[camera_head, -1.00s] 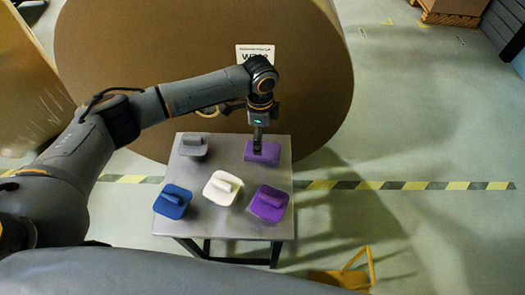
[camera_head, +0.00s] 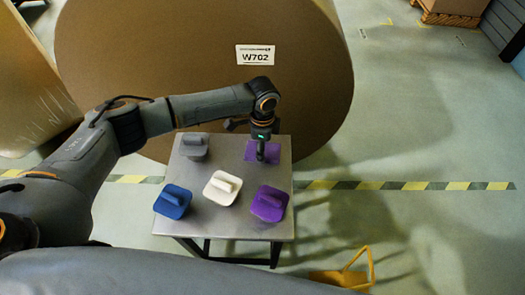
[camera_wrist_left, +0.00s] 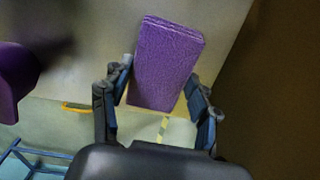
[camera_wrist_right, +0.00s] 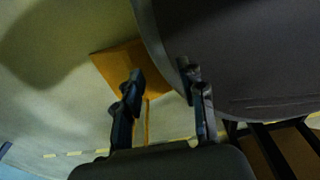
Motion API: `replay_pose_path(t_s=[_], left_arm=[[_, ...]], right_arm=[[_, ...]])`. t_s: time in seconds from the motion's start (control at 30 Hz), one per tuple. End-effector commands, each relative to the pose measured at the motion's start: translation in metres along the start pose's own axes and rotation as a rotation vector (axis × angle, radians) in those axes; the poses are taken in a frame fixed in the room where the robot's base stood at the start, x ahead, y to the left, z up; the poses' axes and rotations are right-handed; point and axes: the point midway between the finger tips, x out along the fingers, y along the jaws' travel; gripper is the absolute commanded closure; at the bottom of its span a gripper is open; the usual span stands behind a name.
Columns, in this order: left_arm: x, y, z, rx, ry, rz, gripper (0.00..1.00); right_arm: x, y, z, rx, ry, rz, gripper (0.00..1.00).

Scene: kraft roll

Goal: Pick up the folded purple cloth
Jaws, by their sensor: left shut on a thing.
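The folded purple cloth (camera_head: 250,149) is at the far right corner of the small grey table (camera_head: 232,222). My left gripper (camera_head: 262,157) points down at it and hides its middle. In the left wrist view the cloth (camera_wrist_left: 165,55) is a flat purple block with layered edges between the two fingers of my left gripper (camera_wrist_left: 160,77), which is shut on it. I cannot tell whether the cloth is clear of the tabletop. My right gripper (camera_wrist_right: 159,80) shows only in the right wrist view, open and empty.
A second purple item (camera_head: 269,204) with a raised ridge, a white one (camera_head: 221,189), a blue one (camera_head: 172,202) and a grey one (camera_head: 193,146) share the table. A huge brown roll (camera_head: 200,70) stands right behind. A yellow object (camera_head: 340,278) is on the floor.

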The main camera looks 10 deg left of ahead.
Motion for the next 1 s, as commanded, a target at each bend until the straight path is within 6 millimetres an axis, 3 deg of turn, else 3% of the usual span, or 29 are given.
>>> replay_pose_path(t_s=[0.33, 0.57, 0.9, 1.0], left_arm=[[-0.004, 0.000, 0.000, 0.000, 0.000, 0.000, 0.69], [-0.032, -0.001, 0.000, 0.001, 0.002, -0.002, 0.69], [-0.092, 0.049, 0.012, 0.002, 0.001, -0.003, 0.69], [-0.099, 0.069, 0.017, 0.003, 0.000, 0.000, 0.69]], right_arm=[[0.000, 0.000, 0.001, 0.001, -0.002, 0.000, 0.60], [0.001, 0.000, 0.001, 0.001, -0.002, 0.000, 0.60], [-0.008, 0.001, 0.000, 0.001, -0.002, 0.001, 0.60], [-0.009, 0.001, 0.000, 0.001, -0.002, 0.001, 0.60]])
